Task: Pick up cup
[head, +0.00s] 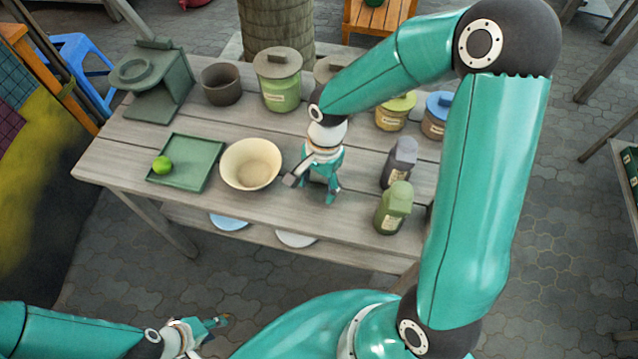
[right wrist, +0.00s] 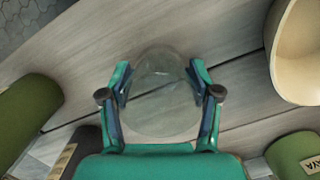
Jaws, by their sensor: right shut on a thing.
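A clear, see-through cup (right wrist: 160,95) is between the two fingers of my right gripper (right wrist: 160,72) in the right wrist view. The fingers touch it from both sides, and its faint outline stands over the grey wooden table. In the head view my right gripper (head: 313,187) points down at the table, just right of the cream bowl; the cup is hard to make out there. My left gripper (head: 217,325) is low at the front, away from the table. Its fingers are small and seen side-on.
The cream bowl (head: 251,165) and a green tray (head: 187,163) with a lime (head: 162,165) are left on the table (head: 262,203). A grey jar (head: 400,163) and a green jar (head: 393,208) stand right of my right gripper. Lidded canisters, including a green one (head: 280,92), line the back.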

